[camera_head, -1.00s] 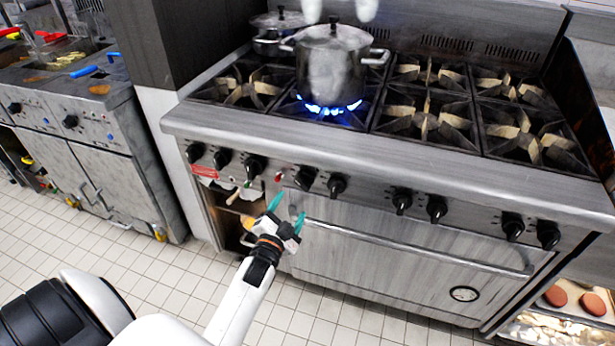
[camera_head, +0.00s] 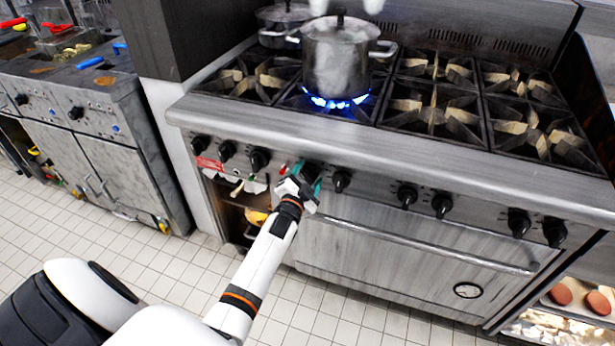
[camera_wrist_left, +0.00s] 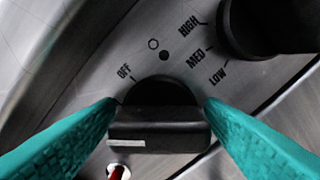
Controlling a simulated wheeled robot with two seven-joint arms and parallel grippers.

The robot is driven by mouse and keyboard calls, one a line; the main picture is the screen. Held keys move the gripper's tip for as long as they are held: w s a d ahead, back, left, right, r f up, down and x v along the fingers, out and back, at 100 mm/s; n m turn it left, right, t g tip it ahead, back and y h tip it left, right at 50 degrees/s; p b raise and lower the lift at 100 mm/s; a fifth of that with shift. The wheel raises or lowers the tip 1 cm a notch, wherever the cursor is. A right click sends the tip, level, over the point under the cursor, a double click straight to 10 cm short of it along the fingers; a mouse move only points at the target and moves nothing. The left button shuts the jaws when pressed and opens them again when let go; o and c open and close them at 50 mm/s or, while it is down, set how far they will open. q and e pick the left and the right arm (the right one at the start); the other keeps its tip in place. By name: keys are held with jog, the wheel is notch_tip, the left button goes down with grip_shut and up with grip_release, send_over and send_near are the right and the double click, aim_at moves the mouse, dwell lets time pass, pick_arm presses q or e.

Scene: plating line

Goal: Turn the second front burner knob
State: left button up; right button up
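The range has a row of black knobs along its steel front panel (camera_head: 380,178). My left gripper (camera_head: 305,178) is at the fourth knob from the left, which it largely hides in the head view. In the left wrist view this black knob (camera_wrist_left: 158,128) sits between the two teal fingers, one on each side. The fingers are apart; I cannot tell whether they touch it. A white mark shows at the left end of its grip bar, with "OFF" printed above left. My right gripper is not in view.
A neighbouring knob (camera_wrist_left: 262,22) is close by in the wrist view. The oven handle (camera_head: 430,250) runs below the panel.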

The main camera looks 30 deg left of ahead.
pick_arm(q)
jog(key=c, duration=0.7)
jog(key=shift+c, duration=0.2)
jog(key=shift+n, duration=0.3)
jog(key=n+p, duration=0.1)
jog(key=n, duration=0.1)
jog(key=shift+n, duration=0.4)
jog(key=n, duration=0.3)
jog(key=shift+n+p, duration=0.4)
jog(key=n, duration=0.3)
jog(key=shift+n, duration=2)
jog(key=o, duration=0.9)
